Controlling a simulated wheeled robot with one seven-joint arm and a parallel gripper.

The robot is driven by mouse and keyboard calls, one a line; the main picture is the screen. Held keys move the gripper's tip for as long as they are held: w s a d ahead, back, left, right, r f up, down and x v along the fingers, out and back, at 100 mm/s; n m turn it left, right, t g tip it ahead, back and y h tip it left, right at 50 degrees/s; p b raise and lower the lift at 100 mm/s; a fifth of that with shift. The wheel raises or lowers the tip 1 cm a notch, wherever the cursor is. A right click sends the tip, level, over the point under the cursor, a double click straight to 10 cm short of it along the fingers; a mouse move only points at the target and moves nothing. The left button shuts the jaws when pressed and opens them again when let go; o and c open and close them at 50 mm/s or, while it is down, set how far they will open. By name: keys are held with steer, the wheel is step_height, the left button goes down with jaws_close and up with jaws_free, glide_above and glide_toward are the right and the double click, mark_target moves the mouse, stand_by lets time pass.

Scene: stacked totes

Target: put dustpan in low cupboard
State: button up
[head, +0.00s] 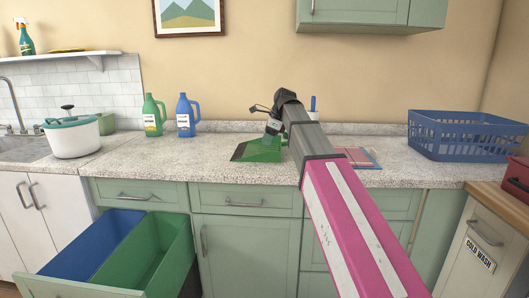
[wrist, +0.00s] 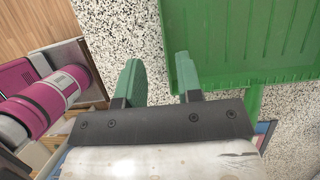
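A green dustpan (head: 258,151) lies on the speckled counter, partly hidden by my arm. In the wrist view its ribbed pan (wrist: 245,40) fills the upper right, and its handle (wrist: 252,101) runs downward from it. My gripper (head: 272,127) is above the counter by the dustpan. In the wrist view my gripper's two green fingers (wrist: 158,72) are apart with only counter seen between them. The right fingertip is close beside the pan's left edge; I cannot tell whether it touches. Below the counter, a pale green low cupboard door (head: 245,255) is shut.
A pulled-out drawer holds a blue bin (head: 95,245) and a green bin (head: 160,255) at lower left. A white pot (head: 72,138), green bottle (head: 152,116) and blue bottle (head: 186,116) stand left; a blue basket (head: 465,136) stands right. Folders (head: 362,158) lie beside my arm.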

steer(key=x, duration=0.7)
steer(key=shift+w+f, duration=0.15)
steer(key=shift+f, duration=0.1)
steer(key=shift+c, duration=0.3)
jaws_close()
